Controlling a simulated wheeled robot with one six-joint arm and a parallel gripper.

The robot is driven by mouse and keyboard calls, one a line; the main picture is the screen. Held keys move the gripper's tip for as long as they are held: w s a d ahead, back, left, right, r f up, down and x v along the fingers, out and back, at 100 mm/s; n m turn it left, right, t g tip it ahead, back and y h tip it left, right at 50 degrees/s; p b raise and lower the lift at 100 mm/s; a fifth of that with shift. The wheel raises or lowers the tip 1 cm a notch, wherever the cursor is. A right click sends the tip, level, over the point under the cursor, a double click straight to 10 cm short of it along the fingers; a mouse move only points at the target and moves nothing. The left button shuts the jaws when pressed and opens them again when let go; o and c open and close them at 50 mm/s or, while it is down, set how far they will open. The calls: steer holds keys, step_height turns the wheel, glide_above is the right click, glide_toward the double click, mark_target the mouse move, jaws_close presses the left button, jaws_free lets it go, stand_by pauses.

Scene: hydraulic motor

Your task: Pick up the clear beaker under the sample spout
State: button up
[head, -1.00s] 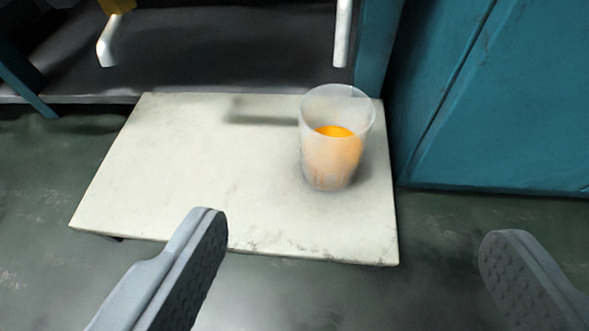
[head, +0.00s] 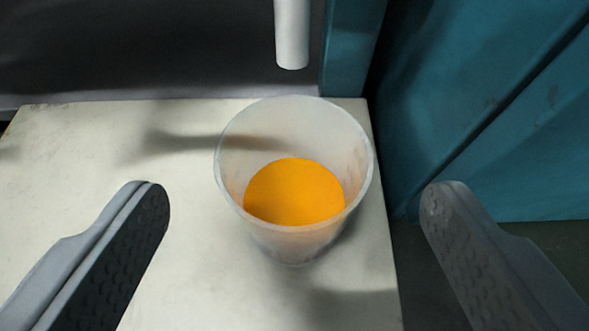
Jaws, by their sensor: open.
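The clear beaker (head: 292,242) stands upright on a pale tabletop, with orange liquid in its lower part. Its open rim faces up toward the camera. My gripper (head: 295,190) is open, with one grey finger to the left of the beaker and one to the right. There is a visible gap on both sides, and neither finger touches the beaker. A white spout (head: 292,38) hangs down behind the beaker, at the top of the view.
The pale table (head: 60,190) is clear to the left of the beaker. A teal cabinet (head: 480,110) rises close to the table's right edge. A dark recess (head: 150,50) lies behind the table.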

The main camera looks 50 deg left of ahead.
mark_target(294, 124)
steer(key=shift+x, duration=2.65)
steer(key=shift+r, duration=0.15)
steer(key=shift+c, duration=0.4)
steer(key=c, duration=1.5)
